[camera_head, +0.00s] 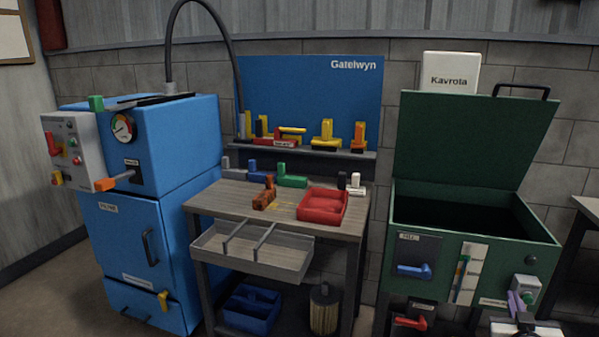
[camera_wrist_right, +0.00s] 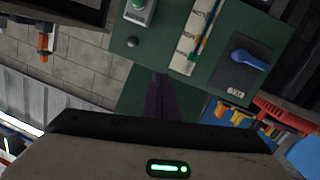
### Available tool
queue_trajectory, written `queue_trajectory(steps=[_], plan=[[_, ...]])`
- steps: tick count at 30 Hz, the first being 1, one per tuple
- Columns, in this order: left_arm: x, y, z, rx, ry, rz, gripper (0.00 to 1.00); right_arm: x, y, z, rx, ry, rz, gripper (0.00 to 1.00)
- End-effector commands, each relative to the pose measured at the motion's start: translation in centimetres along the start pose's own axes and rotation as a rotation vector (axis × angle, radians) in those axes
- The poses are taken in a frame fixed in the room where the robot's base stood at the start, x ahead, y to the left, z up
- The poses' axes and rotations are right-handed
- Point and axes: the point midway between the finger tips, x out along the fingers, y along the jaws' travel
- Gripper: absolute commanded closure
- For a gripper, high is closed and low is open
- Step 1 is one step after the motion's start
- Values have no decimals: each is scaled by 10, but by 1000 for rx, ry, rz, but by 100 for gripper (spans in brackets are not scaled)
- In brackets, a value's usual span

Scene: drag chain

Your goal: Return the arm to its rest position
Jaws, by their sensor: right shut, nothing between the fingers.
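My right gripper (camera_head: 515,303) shows at the lower right of the head view, in front of the green cabinet (camera_head: 455,225) near its green push button (camera_head: 530,284). Its slim purple fingers are together with nothing between them. In the right wrist view the closed fingers (camera_wrist_right: 162,98) point at the cabinet front (camera_wrist_right: 160,55), which appears upside down. The push button (camera_wrist_right: 140,12) and the blue handle (camera_wrist_right: 250,60) are beyond the fingertips, with no visible contact. My left gripper is not in view.
The green cabinet's lid (camera_head: 475,140) stands open. A workbench (camera_head: 225,195) holds a red tray (camera_head: 345,207) and several coloured parts; its drawer (camera_head: 285,262) is pulled out. A blue machine (camera_head: 180,150) stands at the left. Another table edge (camera_head: 587,207) is at the far right.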

Motion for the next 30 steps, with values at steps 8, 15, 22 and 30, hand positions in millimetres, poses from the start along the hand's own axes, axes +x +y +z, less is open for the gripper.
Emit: queue_trajectory(steps=[8,15,22,30], plan=[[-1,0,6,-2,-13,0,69,22,158,-70,-236,101,154,100],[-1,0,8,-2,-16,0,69,20,247,-131,-381,163,249,100],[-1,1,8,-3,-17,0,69,-2,180,-72,-482,93,96,100],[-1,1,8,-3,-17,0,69,-71,71,41,-565,-51,-181,100]])
